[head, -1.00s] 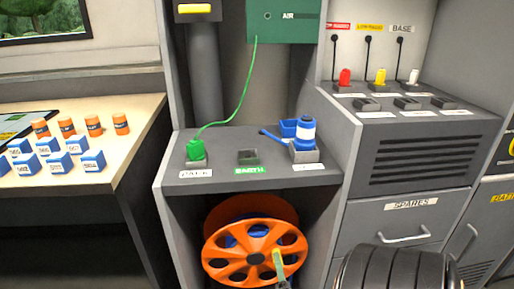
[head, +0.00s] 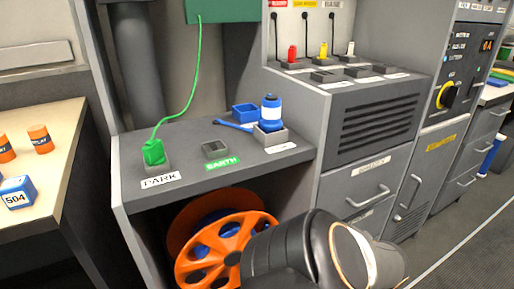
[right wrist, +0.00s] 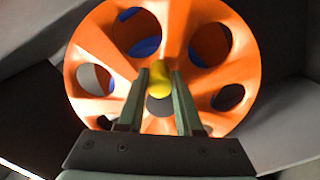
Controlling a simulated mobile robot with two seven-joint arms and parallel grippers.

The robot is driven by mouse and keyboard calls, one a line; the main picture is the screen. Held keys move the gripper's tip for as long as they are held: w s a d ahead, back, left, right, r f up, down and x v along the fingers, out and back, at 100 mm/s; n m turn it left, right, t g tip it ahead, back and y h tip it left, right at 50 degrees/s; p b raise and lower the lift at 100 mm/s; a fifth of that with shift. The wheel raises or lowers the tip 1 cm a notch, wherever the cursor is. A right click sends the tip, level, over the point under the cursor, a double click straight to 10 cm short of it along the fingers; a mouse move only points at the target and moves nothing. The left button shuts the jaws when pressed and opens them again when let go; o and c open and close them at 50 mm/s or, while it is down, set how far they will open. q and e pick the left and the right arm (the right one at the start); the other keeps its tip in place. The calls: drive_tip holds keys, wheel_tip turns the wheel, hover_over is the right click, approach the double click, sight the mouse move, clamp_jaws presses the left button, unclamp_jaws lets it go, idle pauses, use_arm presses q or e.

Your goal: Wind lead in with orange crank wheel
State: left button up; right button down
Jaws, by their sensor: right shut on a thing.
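The orange crank wheel (head: 215,252) is on the reel in the open bay under the grey counter. It has round holes, and blue shows behind it. In the right wrist view the wheel (right wrist: 185,30) fills most of the picture. My right gripper (right wrist: 160,85) is shut on the wheel's yellow handle (right wrist: 160,78). In the head view my black arm covers the wheel's right side and hides the gripper. A green lead (head: 192,80) runs down from the green box to a green plug (head: 153,152) at the PARK socket. My left gripper is not in view.
The EARTH socket (head: 215,149) is empty. A grey drawer cabinet (head: 368,180) stands right of the bay. A table (head: 50,180) with blue blocks is at left.

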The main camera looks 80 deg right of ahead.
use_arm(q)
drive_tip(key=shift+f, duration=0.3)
use_arm(e)
drive_tip(key=shift+w+f+m, duration=0.15)
drive_tip(key=shift+f+m, duration=0.05)
drive_tip(key=shift+m, duration=0.2)
drive_tip(key=c, duration=0.6)
unclamp_jaws()
drive_tip(key=shift+a, duration=0.1)
drive_tip(key=shift+f, duration=0.1)
